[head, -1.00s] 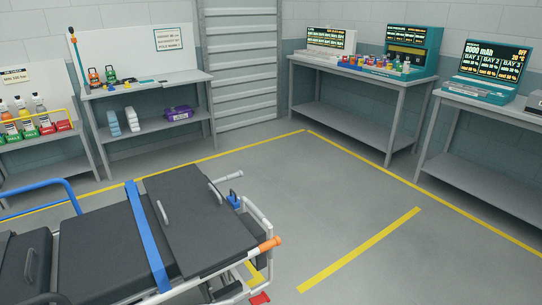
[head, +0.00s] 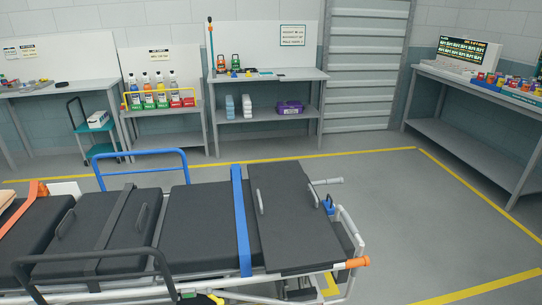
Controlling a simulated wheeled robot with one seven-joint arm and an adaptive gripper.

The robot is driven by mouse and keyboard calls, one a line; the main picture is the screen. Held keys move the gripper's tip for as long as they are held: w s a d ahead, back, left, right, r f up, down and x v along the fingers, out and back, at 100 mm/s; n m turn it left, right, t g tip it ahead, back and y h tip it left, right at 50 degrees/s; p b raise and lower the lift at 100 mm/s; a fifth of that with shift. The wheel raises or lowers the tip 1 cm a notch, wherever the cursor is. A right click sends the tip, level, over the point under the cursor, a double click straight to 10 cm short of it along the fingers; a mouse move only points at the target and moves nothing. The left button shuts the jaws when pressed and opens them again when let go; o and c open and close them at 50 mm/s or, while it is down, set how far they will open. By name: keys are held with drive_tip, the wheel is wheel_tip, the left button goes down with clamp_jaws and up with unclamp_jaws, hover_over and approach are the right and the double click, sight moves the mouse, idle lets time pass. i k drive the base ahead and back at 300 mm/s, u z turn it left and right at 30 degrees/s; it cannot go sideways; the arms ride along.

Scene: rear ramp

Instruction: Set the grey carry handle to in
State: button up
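A stretcher with a black padded top (head: 200,228) and a blue strap (head: 241,220) fills the lower part of the head view. At its right end, a grey carry handle (head: 328,181) sticks out to the right on the far side. An orange-tipped carry handle (head: 354,263) sticks out on the near side. A small blue part (head: 328,205) sits on the frame close to the grey handle. My gripper is not in view.
A blue rail (head: 140,152) stands up on the stretcher's far side. A shelf table (head: 268,76), a bottle rack table and a teal cart (head: 97,135) line the back wall. Another bench (head: 475,85) stands at right. Floor right of the stretcher is clear, with yellow lines.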

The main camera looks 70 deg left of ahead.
sight(340, 181)
drive_tip(key=u, duration=1.8)
